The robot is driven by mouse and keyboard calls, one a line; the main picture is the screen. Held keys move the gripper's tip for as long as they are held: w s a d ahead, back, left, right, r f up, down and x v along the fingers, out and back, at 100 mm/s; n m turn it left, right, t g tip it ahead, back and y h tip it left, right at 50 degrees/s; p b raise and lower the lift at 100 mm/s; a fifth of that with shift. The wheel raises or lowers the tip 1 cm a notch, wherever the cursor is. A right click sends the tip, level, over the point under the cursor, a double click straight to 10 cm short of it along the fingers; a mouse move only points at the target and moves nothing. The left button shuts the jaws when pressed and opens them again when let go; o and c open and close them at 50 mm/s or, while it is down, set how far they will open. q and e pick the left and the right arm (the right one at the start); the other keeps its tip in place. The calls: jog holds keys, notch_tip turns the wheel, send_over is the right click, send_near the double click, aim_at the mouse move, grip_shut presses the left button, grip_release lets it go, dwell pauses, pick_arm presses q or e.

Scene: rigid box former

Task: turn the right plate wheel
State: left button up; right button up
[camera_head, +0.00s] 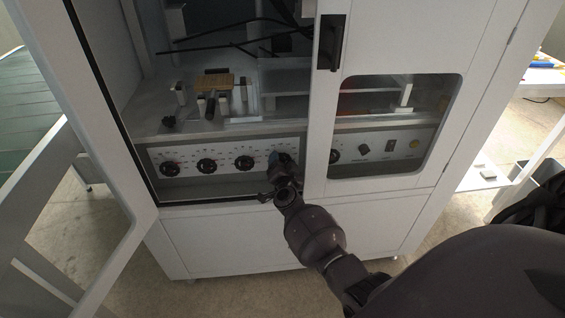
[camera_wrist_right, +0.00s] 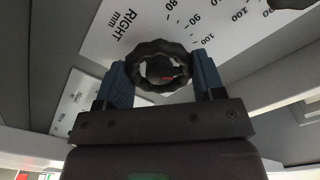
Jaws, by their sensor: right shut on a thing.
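The right plate wheel (camera_wrist_right: 136,53) is a dark, scalloped round knob beside a scale marked "RIGHT mm" in the right wrist view. My right gripper (camera_wrist_right: 161,70) is shut on it, with one blue finger on each side of its rim. In the head view my right gripper (camera_head: 283,160) reaches the right end of the dial row in the open bay and hides most of this wheel. My left gripper is not in view.
Dark knobs (camera_head: 207,165) sit to the left on the same light panel (camera_head: 187,154). The white door frame (camera_head: 322,130) with a black handle (camera_head: 330,42) stands close on the right. An open door (camera_head: 120,255) is at the left.

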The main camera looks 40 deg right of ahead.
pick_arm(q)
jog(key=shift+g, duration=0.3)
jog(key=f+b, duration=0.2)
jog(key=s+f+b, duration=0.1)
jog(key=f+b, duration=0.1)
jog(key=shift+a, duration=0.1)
pick_arm(e)
jog(key=m, duration=2.5)
jog(key=shift+f+m, duration=0.25)
jog(key=shift+m, duration=0.05)
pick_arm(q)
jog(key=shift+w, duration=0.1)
pick_arm(e)
jog(key=o, duration=0.9)
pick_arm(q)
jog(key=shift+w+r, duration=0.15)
pick_arm(e)
jog(key=shift+r, duration=0.1)
